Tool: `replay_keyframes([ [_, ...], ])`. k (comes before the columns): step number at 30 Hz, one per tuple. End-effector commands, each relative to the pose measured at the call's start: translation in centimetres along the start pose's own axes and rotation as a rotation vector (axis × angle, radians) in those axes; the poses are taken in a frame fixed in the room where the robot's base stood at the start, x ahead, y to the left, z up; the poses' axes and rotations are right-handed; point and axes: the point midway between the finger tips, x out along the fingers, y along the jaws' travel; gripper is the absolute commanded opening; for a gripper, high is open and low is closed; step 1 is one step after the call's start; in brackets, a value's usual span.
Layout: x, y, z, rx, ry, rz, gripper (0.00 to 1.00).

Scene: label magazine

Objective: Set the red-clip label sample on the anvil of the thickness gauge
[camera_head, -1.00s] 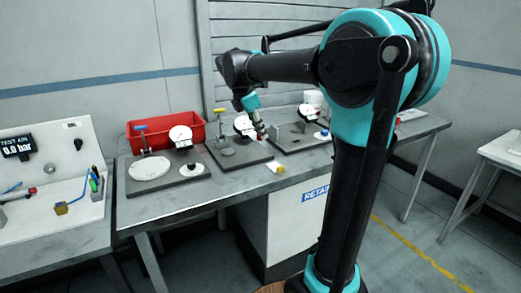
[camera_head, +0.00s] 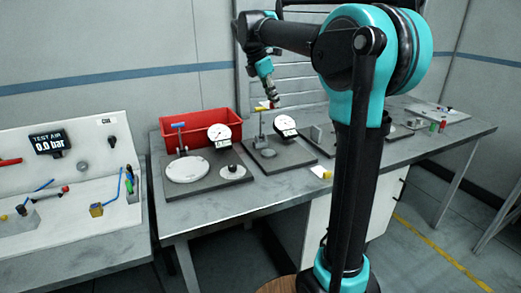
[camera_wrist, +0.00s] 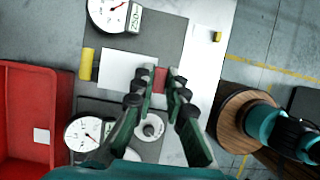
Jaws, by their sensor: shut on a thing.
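My gripper (camera_wrist: 160,82) is shut on the red clip (camera_wrist: 160,79) of the label sample. The sample's white sheet (camera_wrist: 125,70) extends left of the fingers in the wrist view. The sample is apart from the gauge.
A blue-lever gauge (camera_head: 219,132) with a large white disc (camera_head: 187,169) stands left. A red bin (camera_head: 192,124) is behind it. A yellow-clip piece (camera_head: 321,173) lies at the bench's front edge. Another dark base (camera_head: 318,134) stands right.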

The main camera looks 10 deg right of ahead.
Motion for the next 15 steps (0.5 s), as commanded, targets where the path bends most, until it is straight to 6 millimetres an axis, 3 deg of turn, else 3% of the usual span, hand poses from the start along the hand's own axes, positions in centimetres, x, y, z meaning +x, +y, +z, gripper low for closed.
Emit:
replay_keyframes([
  [5,2.8,0.1,-1.1,0.0,0.0,0.0,0.0],
  [15,10.5,0.1,-4.3,0.0,0.0,0.0,0.0],
])
